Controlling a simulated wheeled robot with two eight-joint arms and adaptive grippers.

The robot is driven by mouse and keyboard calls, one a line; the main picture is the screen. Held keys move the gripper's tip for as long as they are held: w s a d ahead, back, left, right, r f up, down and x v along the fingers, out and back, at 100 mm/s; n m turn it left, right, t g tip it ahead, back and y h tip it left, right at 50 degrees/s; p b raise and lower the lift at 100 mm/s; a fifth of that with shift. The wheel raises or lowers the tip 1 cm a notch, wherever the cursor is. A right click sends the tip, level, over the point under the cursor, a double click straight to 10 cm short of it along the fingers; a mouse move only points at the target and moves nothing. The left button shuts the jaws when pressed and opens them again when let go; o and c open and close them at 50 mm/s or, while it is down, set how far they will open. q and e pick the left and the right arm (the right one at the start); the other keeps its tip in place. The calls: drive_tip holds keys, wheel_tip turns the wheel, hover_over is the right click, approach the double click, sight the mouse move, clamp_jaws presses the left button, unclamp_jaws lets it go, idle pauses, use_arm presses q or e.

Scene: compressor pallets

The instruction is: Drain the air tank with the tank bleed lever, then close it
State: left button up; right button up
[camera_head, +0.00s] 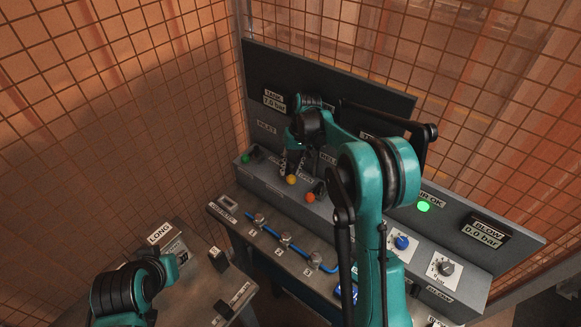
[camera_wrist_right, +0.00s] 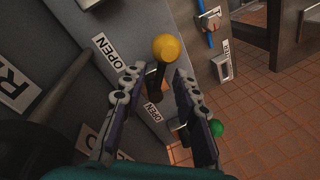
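A lever with a yellow ball knob (camera_wrist_right: 166,48) stands on the grey panel; its knob also shows in the head view (camera_head: 291,179). My right gripper (camera_wrist_right: 159,75) is open, its two fingers on either side of this lever's dark stem, with a gap visible. In the head view my right gripper (camera_head: 293,163) is above the panel at the levers. The tank gauge (camera_head: 274,101) shows a bar reading, its first digit hard to read. I cannot read which lever is the tank bleed. My left arm shows at bottom left; its fingers are not visible.
A green-knobbed lever (camera_head: 245,158) and an orange-red knob (camera_head: 310,197) flank the yellow one. The blow gauge (camera_head: 484,232) reads 0.0 bar. A green lamp (camera_head: 423,206) is lit. A blue hose (camera_head: 315,258) runs along the lower ledge. Wire mesh encloses the cell.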

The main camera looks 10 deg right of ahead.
drive_tip(key=shift+r, duration=0.15)
wheel_tip(320, 180, up, 10)
idle(0.3)
clamp_jaws()
drive_tip(key=a+f+n, duration=0.1)
drive_tip(key=f+n, duration=0.2)
drive_tip(key=a+f+n+t, duration=0.1)
drive_tip(key=a+f+n, duration=0.1)
drive_tip(key=f+n, duration=0.1)
drive_tip(key=a+f+n+t+y, duration=0.1)
drive_tip(key=a+f+n, duration=0.1)
drive_tip(key=n, duration=0.3)
drive_tip(key=shift+x, duration=0.8)
drive_tip(key=s+d, duration=0.2)
drive_tip(key=d, duration=0.1)
drive_tip(key=shift+d+f, duration=0.1)
drive_tip(key=shift+f, duration=0.05)
